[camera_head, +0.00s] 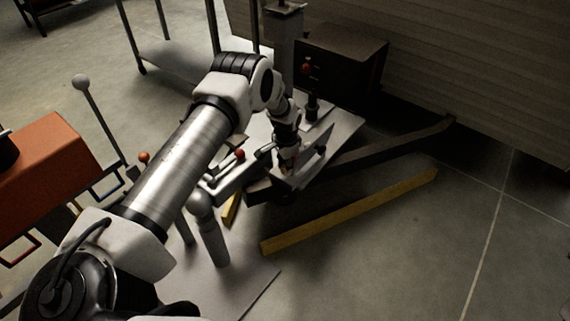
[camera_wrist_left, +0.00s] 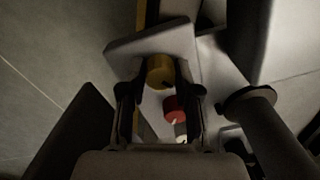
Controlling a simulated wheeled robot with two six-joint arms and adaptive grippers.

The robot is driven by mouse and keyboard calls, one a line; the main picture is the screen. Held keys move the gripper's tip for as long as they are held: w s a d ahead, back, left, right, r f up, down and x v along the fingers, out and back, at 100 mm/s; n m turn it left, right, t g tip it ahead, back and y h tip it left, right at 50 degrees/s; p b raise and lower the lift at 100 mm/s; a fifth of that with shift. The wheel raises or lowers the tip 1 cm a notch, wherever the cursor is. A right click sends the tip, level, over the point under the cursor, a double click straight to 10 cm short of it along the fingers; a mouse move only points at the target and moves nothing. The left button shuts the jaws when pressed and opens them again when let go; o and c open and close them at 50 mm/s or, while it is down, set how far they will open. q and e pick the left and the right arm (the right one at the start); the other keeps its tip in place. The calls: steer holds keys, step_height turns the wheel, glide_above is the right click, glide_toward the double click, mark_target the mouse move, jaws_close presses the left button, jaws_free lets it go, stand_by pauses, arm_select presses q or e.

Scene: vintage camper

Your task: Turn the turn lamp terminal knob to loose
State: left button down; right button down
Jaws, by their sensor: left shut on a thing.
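A yellow knob (camera_wrist_left: 160,72) and a red knob (camera_wrist_left: 173,108) stand side by side on a pale plate in the left wrist view. No label is readable, so I cannot tell by marking which is the turn lamp terminal knob. My left gripper (camera_head: 288,158) reaches down at the pale hitch area in the head view. In the left wrist view its fingers (camera_wrist_left: 158,88) are on both sides of the yellow knob and shut on it. The red knob lies nearer the palm between the fingers. My arm and gripper hide most of the knobs in the head view. My right gripper is out of view.
A dark box (camera_head: 345,65) stands behind the gripper beside the panelled camper wall (camera_head: 470,70). A dark frame beam (camera_head: 395,145) runs to the right, with a yellow bar (camera_head: 350,211) on the floor. An orange case (camera_head: 45,165) is at left. The right floor is clear.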

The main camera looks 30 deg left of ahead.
arm_select(q)
steer(key=n, duration=0.5)
steer(key=shift+n+p, duration=0.3)
steer(key=n, duration=0.5)
steer(key=shift+d, duration=0.1)
steer(key=c, duration=0.8)
jaws_free()
steer(key=shift+w, duration=0.1)
steer(key=r, duration=1.2)
steer(key=shift+w+d, duration=0.1)
steer(key=shift+d, duration=0.15)
